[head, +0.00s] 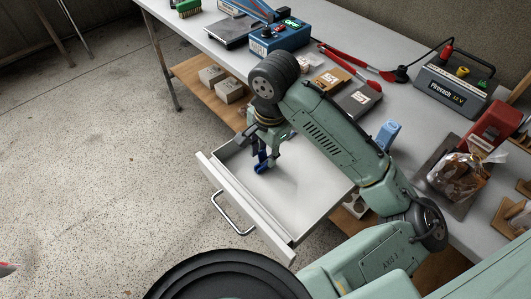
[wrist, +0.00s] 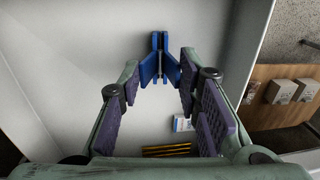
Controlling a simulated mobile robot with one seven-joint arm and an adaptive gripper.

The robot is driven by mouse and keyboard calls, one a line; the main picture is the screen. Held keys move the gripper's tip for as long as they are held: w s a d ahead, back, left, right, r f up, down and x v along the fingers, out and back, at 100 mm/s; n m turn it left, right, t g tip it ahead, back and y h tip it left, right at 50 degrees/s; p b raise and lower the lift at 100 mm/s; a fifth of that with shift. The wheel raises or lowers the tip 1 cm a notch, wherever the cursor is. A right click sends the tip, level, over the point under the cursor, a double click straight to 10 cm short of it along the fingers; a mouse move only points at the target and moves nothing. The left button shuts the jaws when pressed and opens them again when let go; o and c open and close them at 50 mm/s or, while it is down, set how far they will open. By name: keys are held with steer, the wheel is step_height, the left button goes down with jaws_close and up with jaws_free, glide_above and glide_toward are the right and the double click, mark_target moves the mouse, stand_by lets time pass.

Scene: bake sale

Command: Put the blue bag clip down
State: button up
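The blue bag clip (head: 261,164) is at the tips of my gripper (head: 267,152), over the open white drawer (head: 305,180). In the wrist view the clip (wrist: 160,58) sits between my fingertips (wrist: 160,75), with its two splayed arms against them. My gripper is closed on these arms. The fingers hide part of the clip's sides. I cannot tell whether its lower end touches the drawer floor.
In the wrist view, yellow-and-black pencils (wrist: 167,150) and a small white-and-blue box (wrist: 182,123) lie in the drawer. The drawer front has a metal handle (head: 230,215). The table (head: 222,55) above holds a blue device (head: 280,36) and a battery pack (head: 450,90).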

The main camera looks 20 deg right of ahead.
steer(key=shift+f+b, duration=0.3)
steer(key=shift+f, duration=0.3)
steer(key=o, duration=0.5)
steer(key=shift+o, duration=0.2)
steer(key=shift+r, duration=0.1)
